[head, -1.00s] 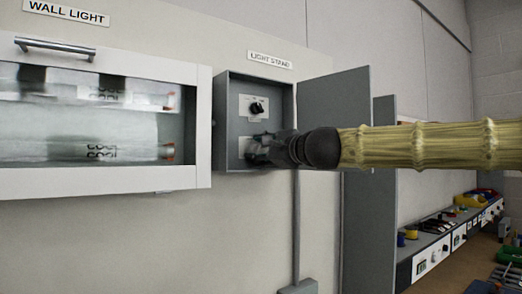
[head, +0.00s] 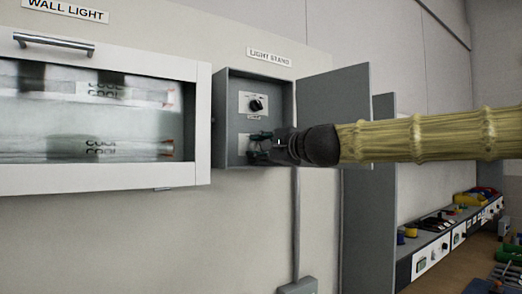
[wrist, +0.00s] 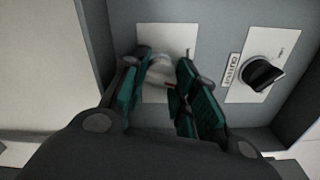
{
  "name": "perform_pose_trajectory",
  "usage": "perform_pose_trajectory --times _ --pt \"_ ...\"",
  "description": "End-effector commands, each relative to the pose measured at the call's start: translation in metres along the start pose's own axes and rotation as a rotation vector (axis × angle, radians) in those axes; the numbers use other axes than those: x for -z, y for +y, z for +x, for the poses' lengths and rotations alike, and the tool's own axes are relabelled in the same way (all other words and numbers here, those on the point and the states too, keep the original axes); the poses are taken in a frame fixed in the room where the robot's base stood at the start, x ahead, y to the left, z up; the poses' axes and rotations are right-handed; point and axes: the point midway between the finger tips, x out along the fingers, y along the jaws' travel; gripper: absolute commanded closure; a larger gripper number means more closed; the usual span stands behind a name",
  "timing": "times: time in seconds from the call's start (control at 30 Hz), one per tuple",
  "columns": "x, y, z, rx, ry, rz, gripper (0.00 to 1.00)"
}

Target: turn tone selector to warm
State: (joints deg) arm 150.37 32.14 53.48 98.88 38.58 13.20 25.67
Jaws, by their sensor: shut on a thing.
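The open grey "LIGHT STAND" box (head: 233,92) on the wall holds two controls, one above the other. The upper one is a black knob (head: 256,105) on a white plate. In the wrist view this black knob (wrist: 262,76) is at right, clear of my fingers, beside a label that seems to read "OUTPUT". My gripper (head: 260,147) is at the lower control, its teal fingers (wrist: 166,75) closed on either side of a pale lower knob (wrist: 158,68). The fingers partly hide this knob and its plate (wrist: 178,36). I cannot read its markings or tell which setting it points to.
The box's open door (head: 335,110) stands out at right, behind my arm. A white glass-fronted "WALL LIGHT" cabinet (head: 203,120) is close on the left. A conduit (head: 295,225) runs down below the box. A bench with several devices (head: 445,240) is at far right.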

Motion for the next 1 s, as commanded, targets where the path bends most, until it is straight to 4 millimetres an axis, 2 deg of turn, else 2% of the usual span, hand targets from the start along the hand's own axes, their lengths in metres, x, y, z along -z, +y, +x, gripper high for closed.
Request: perform_pose_trajectory --times 0.6,1.0 --pt "-0.0002 0.003 0.0001 -0.001 0.0 -0.563 0.95" --pt "-0.0005 0.0028 0.0003 -0.002 -0.002 -0.778 0.95"
